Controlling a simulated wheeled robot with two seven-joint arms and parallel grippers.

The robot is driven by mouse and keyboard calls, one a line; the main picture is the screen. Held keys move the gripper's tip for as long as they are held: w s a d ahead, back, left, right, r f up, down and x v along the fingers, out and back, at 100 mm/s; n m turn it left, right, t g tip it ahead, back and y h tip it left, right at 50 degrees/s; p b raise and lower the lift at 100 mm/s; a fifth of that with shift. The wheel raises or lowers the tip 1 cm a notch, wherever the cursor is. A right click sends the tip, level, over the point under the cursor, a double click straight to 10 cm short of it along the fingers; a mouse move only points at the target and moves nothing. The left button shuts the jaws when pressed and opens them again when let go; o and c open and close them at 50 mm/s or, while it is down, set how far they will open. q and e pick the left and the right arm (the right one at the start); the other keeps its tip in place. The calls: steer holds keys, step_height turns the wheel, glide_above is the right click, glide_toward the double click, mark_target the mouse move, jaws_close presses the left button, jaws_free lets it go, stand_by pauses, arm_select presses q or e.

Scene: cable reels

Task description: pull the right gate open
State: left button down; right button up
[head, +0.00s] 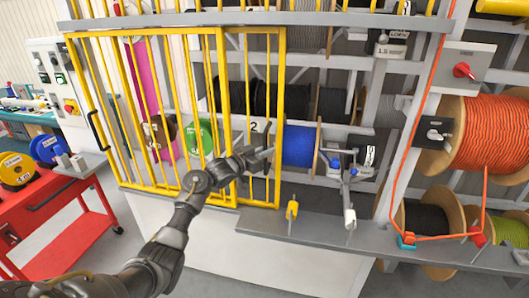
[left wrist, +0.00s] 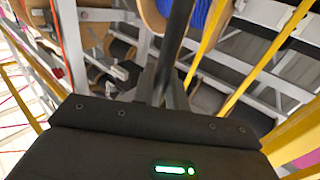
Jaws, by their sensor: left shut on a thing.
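The right gate (head: 281,110) is a yellow barred panel in the middle of the head view. Its left part overlaps the left gate (head: 125,110), a wider yellow panel with a black handle (head: 97,131). My left gripper (head: 262,158) is at the right gate's bars, near its right edge. It is shut on a dark upright bar, the right gate's handle, which also shows in the left wrist view (left wrist: 178,38) running up from between the fingers. The fingers partly hide the grip. My right gripper is not in view.
Right of the gate the shelf is uncovered, with a blue reel (head: 299,147), an orange cable reel (head: 490,135) and a black reel (head: 428,218). A grey ledge (head: 330,238) with small clamps runs below. A red cart (head: 50,215) stands at left.

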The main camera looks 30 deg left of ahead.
arm_select(q)
steer(key=c, duration=1.5)
jaws_free()
steer(key=shift+a, duration=0.15)
steer(key=b+v, duration=0.2)
steer(key=v, duration=0.8)
steer(key=shift+s+b, duration=0.4)
steer(key=shift+a+r, duration=0.1)
